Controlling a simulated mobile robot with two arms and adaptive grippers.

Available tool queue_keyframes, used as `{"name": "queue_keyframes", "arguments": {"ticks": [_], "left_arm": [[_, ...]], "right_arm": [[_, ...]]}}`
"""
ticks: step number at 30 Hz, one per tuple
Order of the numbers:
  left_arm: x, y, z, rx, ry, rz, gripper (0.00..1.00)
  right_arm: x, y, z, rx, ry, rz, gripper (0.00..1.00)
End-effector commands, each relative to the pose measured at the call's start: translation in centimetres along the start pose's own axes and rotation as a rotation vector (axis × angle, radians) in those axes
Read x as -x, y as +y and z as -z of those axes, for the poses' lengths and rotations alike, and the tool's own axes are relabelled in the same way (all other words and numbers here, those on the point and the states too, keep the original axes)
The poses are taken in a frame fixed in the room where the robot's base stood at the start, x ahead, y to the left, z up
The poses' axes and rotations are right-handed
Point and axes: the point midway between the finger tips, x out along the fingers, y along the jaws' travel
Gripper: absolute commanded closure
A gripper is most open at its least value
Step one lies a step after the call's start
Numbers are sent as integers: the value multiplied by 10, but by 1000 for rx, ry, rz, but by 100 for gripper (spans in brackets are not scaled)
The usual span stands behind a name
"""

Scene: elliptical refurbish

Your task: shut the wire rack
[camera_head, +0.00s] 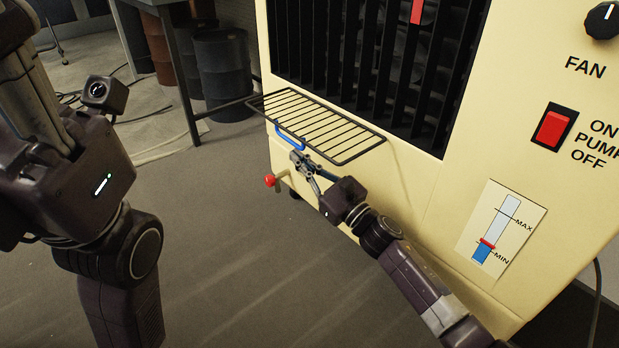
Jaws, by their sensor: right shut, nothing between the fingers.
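The wire rack (318,123) is a black wire grid that sticks out roughly level from the front of the cream cooler cabinet (400,190), below its dark grille. A blue handle (289,138) is at the rack's front edge. My right gripper (298,160) is just below the blue handle and the rack's edge, shut with nothing held. I cannot tell whether its fingertips touch the handle. My left arm (90,170) stands at the left of the view, away from the rack, and its gripper fingers are not visible.
A red-tipped tap (270,181) sticks out of the cabinet below the rack, close to my right gripper. A red switch (553,128) and a level gauge (497,225) are on the cabinet's right. A table and dark barrels (223,75) stand behind. The floor in front is clear.

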Motion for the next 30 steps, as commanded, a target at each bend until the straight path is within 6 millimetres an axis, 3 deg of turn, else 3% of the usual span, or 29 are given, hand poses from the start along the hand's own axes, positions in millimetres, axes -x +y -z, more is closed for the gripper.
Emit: {"name": "queue_keyframes", "arguments": {"ticks": [6, 24, 30], "left_arm": [[-2, 1, 2, -1, 7, -3, 53], [-8, -1, 2, 1, 12, -1, 53], [1, -3, -6, 5, -20, 14, 53]], "right_arm": [[-4, 1, -18, 0, -1, -2, 100], [-3, -3, -26, -37, 0, 8, 100], [-2, -6, -31, -71, -2, 16, 100]]}}
